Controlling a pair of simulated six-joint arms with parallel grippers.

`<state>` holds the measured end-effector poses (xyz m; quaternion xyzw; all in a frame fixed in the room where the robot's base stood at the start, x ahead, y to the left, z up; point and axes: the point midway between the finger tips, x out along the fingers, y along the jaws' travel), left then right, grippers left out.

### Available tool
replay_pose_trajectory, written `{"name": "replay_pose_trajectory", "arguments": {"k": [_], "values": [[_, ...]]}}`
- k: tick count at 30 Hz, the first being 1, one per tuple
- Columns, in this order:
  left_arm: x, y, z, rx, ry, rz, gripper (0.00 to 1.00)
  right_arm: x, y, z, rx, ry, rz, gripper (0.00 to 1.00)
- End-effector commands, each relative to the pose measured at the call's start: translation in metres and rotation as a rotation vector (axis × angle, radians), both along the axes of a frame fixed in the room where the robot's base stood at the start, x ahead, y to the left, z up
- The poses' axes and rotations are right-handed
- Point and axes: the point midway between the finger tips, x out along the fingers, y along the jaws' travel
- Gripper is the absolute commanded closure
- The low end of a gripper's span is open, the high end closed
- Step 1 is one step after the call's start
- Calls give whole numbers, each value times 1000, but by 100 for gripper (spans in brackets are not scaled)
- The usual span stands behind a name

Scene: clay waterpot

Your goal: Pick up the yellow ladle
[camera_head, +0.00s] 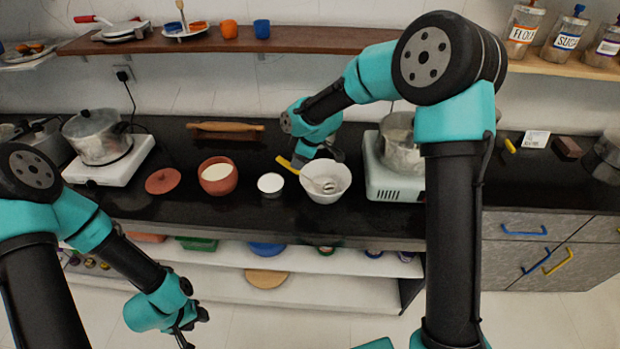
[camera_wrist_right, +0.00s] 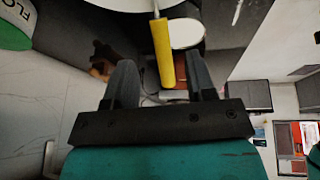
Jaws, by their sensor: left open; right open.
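The yellow ladle (camera_head: 287,165) leans in a white bowl (camera_head: 338,190) on the dark counter. Its yellow handle sticks out over the bowl's left rim, up and to the left. My right gripper (camera_head: 314,158) is open just above and behind the bowl, close to the handle. In the right wrist view, the yellow handle (camera_wrist_right: 164,55) lies between the lines of the two open fingers (camera_wrist_right: 160,82), and I see no grip on it. My left gripper (camera_head: 193,328) is open and empty, low in front of the shelves, far from the ladle.
A white-topped cup (camera_head: 270,184) and a clay pot (camera_head: 218,178) stand left of the bowl, with a clay lid (camera_head: 163,181) further left. A white stove with a steel pot (camera_head: 401,150) stands close on the right. A rolling pin (camera_head: 225,127) lies behind.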

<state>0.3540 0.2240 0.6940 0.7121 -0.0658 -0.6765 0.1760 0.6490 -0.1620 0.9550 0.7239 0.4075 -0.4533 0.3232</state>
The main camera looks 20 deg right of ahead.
Motion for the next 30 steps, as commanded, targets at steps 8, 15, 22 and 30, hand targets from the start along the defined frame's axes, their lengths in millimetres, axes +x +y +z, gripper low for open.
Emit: {"name": "replay_pose_trajectory", "arguments": {"k": [8,15,22,30], "values": [[0,0,0,0,0,0,57,3,4,-11,1,-1,-1,49],[0,0,0,0,0,0,57,3,4,-13,0,0,-1,49],[0,0,0,0,0,0,57,5,6,-39,0,2,0,49],[0,0,0,0,0,0,57,11,13,-62,0,0,-1,49]]}}
